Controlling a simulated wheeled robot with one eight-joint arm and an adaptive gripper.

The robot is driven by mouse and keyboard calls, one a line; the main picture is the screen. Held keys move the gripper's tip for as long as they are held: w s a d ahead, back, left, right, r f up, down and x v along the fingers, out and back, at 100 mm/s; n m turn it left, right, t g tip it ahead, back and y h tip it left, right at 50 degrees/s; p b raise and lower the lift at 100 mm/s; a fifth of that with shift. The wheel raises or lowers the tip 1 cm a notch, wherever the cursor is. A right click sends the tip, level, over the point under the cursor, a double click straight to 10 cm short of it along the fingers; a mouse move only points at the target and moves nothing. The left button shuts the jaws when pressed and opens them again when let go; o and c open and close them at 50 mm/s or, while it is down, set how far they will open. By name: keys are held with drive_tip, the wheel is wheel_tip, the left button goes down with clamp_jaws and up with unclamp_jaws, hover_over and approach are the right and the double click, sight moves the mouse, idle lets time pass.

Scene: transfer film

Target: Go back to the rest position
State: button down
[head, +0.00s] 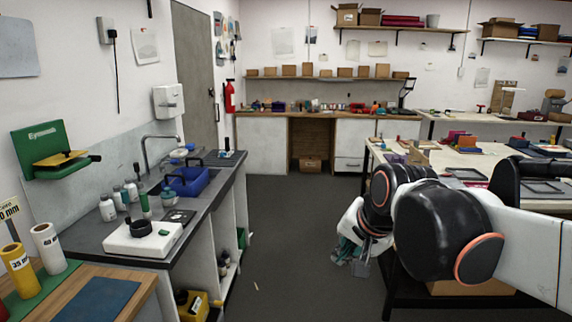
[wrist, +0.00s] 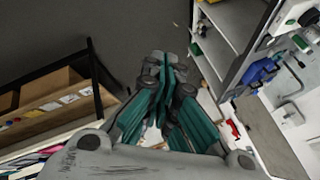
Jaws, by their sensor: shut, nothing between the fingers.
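My gripper (head: 350,252) hangs at the end of my folded arm, right of the middle in the head view. It is over the dark floor, beside the left end of the white-topped table (head: 450,161). In the wrist view my gripper (wrist: 166,62) has its teal-lined fingers drawn together at the tips. It is shut and holds nothing. My arm hides part of the table.
A grey counter (head: 88,238) with a sink, bottles and a blue basin (head: 190,182) runs along the left. A wooden bench (head: 98,280) stands front left.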

drive_tip(key=s+d+f+n+h, duration=0.1)
drive_tip(key=s+d+f+n, duration=0.2)
drive_tip(key=s, duration=0.5)
drive_tip(key=s+d+f+n+h+b, duration=0.1)
drive_tip(key=s+d+f+n, duration=0.2)
drive_tip(key=s+d+f, duration=0.2)
drive_tip(key=s+d, duration=0.1)
drive_tip(key=s, duration=0.2)
drive_tip(key=shift+t, duration=0.3)
drive_tip(key=shift+f, duration=0.1)
